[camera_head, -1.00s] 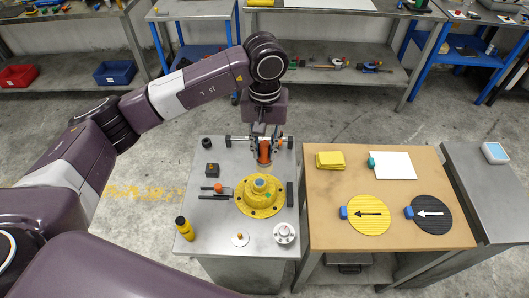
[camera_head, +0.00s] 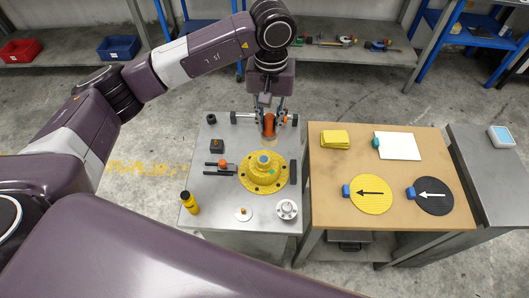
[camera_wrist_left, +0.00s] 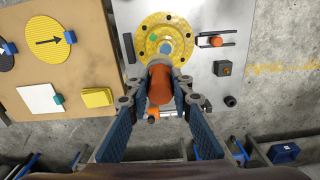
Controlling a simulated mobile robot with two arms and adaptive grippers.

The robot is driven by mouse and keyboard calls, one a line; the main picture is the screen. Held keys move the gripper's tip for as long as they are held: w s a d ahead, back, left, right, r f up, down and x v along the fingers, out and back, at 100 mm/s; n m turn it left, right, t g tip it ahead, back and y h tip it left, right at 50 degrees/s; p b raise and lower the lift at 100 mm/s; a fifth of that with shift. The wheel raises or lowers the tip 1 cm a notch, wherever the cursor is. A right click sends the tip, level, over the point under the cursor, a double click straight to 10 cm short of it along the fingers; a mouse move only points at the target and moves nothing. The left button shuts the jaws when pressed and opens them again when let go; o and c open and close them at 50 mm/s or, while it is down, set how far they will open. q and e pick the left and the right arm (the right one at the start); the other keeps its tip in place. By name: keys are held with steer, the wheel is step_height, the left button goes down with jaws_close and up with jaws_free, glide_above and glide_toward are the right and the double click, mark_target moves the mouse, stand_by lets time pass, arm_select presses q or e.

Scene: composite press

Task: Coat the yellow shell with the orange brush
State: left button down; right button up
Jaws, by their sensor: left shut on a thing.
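The yellow shell (camera_head: 248,172) is a round flanged part with a domed middle and a blue-grey top, lying on the grey metal table. It also shows at the top of the left wrist view (camera_wrist_left: 150,24). My left gripper (camera_head: 269,124) is behind the shell and shut on the orange brush (camera_head: 269,123). In the left wrist view the brush's orange handle (camera_wrist_left: 159,86) sits between the fingers (camera_wrist_left: 159,88). Its pale bristle end points toward the shell; whether it touches cannot be told. My right gripper is not in view.
On the metal table (camera_head: 215,218) are a yellow bottle (camera_head: 190,203), a black forked tool (camera_head: 214,173), a black block (camera_head: 217,146) and a white round part (camera_head: 287,210). A wooden table (camera_head: 400,170) at right carries yellow and black discs.

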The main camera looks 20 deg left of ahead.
mark_target(269, 136)
arm_select(q)
step_height(269, 136, down, 6)
steer(key=b, duration=0.6)
steer(key=shift+f+b, duration=0.5)
steer(key=shift+f, duration=0.05)
stand_by(1.1)
